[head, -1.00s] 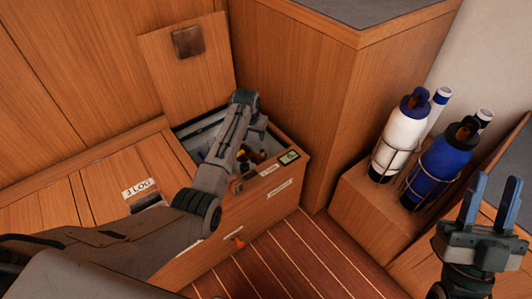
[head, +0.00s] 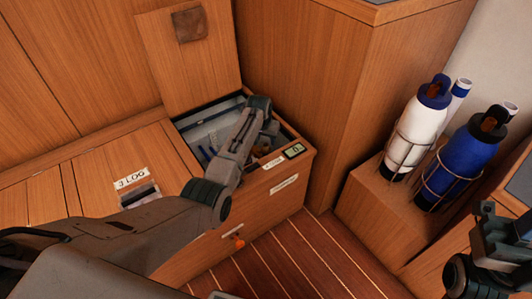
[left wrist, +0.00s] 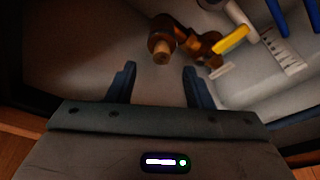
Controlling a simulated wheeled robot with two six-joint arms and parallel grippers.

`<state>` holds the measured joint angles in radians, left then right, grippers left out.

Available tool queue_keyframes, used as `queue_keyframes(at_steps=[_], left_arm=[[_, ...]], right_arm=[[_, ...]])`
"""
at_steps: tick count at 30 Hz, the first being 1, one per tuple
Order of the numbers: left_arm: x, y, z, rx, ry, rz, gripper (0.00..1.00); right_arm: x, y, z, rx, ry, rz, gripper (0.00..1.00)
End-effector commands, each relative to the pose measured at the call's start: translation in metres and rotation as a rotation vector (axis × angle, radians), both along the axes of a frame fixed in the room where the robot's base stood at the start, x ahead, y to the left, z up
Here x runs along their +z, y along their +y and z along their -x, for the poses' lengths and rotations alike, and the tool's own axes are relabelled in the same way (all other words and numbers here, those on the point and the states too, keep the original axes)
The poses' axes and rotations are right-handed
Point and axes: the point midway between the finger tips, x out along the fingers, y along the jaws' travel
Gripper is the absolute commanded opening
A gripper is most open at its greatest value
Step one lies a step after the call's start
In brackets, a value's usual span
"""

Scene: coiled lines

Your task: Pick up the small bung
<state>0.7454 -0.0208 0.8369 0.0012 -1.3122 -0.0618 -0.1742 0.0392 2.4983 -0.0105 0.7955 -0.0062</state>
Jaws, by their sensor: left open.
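A small tan, round-ended piece that looks like the small bung (left wrist: 162,57) shows in the left wrist view, at the near end of a brown fitting with a yellow handle (left wrist: 231,40). I cannot tell if it is seated in the fitting or only lies against it. My left gripper (left wrist: 159,69) is open and empty, its two blue fingers either side of the bung's line and a little short of it. In the head view my left arm reaches down into the open locker (head: 296,134) and hides the bung. My right gripper (head: 500,237) is at the right edge, partly cut off.
The locker's walls surround my left gripper closely. Blue-handled tools (left wrist: 278,16) and a pale toothed piece (left wrist: 285,52) lie at the right of the wrist view. The raised lid (head: 205,65) leans behind. White (head: 426,125) and blue bottles (head: 460,155) stand in racks at right.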

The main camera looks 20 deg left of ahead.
Motion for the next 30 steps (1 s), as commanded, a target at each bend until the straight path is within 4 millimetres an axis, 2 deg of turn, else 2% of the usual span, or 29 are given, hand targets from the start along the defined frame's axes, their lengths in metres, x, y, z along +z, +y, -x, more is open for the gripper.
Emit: queue_keyframes(at_steps=[1,6,15,16,23,30], left_arm=[[-0.014,0.001,-0.001,0.0,0.001,0.0,0.46],[-0.032,0.001,-0.007,0.0,0.0,0.0,0.46],[-0.034,0.001,-0.008,0.0,0.0,0.0,0.46],[-0.034,0.001,-0.008,0.0,0.0,0.0,0.44],[-0.034,0.001,-0.008,0.0,0.0,0.0,0.0],[-0.034,0.001,-0.008,0.0,0.0,0.0,0.0]], right_arm=[[-0.01,0.0,0.0,-0.004,-0.003,-0.006,0.36],[-0.017,0.0,-0.002,-0.015,-0.009,-0.019,0.36],[-0.015,0.0,-0.001,-0.02,-0.015,-0.023,0.36],[-0.014,0.0,-0.001,-0.02,-0.015,-0.023,0.36],[-0.015,0.0,-0.001,-0.019,-0.014,-0.024,0.36],[-0.015,0.0,-0.002,-0.018,-0.013,-0.023,0.36]])
